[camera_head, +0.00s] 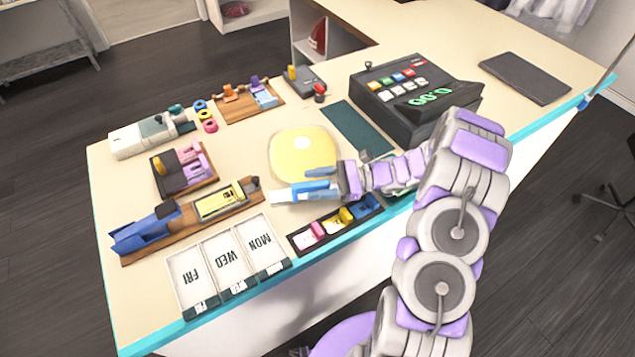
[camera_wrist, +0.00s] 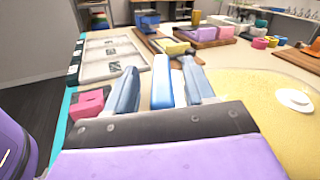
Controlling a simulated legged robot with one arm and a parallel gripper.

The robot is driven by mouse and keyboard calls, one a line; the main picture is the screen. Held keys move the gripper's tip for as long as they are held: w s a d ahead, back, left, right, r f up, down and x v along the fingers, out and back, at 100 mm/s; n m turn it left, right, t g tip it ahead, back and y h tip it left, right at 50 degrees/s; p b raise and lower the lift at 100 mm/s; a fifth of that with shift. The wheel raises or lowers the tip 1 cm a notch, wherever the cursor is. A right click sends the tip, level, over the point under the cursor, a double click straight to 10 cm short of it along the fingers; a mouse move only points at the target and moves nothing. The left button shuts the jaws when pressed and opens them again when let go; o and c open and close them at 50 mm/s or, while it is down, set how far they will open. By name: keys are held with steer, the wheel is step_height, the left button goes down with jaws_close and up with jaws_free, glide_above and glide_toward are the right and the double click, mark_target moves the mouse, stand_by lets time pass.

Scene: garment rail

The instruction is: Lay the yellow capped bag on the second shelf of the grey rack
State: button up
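The yellow capped bag (camera_head: 304,155) lies flat on the cream counter, round, with a white cap on top. In the wrist view the yellow bag (camera_wrist: 262,112) fills the right side. My gripper (camera_head: 303,186) is low over the counter, just in front of the bag and beside it. Its two blue-grey fingers (camera_wrist: 162,88) are apart. A bright blue bar with a pale end (camera_wrist: 163,75) shows between them, with gaps on both sides; I cannot tell what it is. A grey stand with a shelf (camera_head: 45,55) is at the far upper left, partly cut off.
The cream counter (camera_head: 225,140) is crowded. A black register (camera_head: 415,95) stands behind my arm. A three-bin tray (camera_head: 318,228) and day-labelled trays (camera_head: 228,260) lie along the front edge. A dark green mat (camera_head: 357,127) lies right of the bag. Dark floor is free at left.

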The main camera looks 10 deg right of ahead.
steer(key=shift+d, duration=0.1)
steer(key=shift+d+r, duration=0.1)
steer(key=shift+d, duration=0.3)
steer(key=d+p, duration=0.1)
steer(key=d, duration=0.6)
steer(key=s+d+p, duration=0.1)
steer(key=d, duration=0.2)
steer(key=shift+d+p, duration=0.35)
steer(key=shift+d, duration=0.05)
steer(key=s+a+r+n+g+h, duration=0.7)
steer(key=s+a+r+n, duration=0.2)
steer(key=s+a+r, duration=0.4)
steer(key=s+d+r+n+t+h, duration=0.2)
steer(key=s+n+h, duration=0.5)
steer(key=s, duration=1)
steer(key=r+t+h, duration=0.1)
steer(key=h, duration=0.2)
steer(key=shift+s+d, duration=0.15)
steer(key=shift+s, duration=0.05)
steer(key=shift+s+d+r+n+t+h, duration=0.1)
steer(key=shift+s+d+n+t+h, duration=0.3)
steer(key=shift+s+d+t+h, duration=0.1)
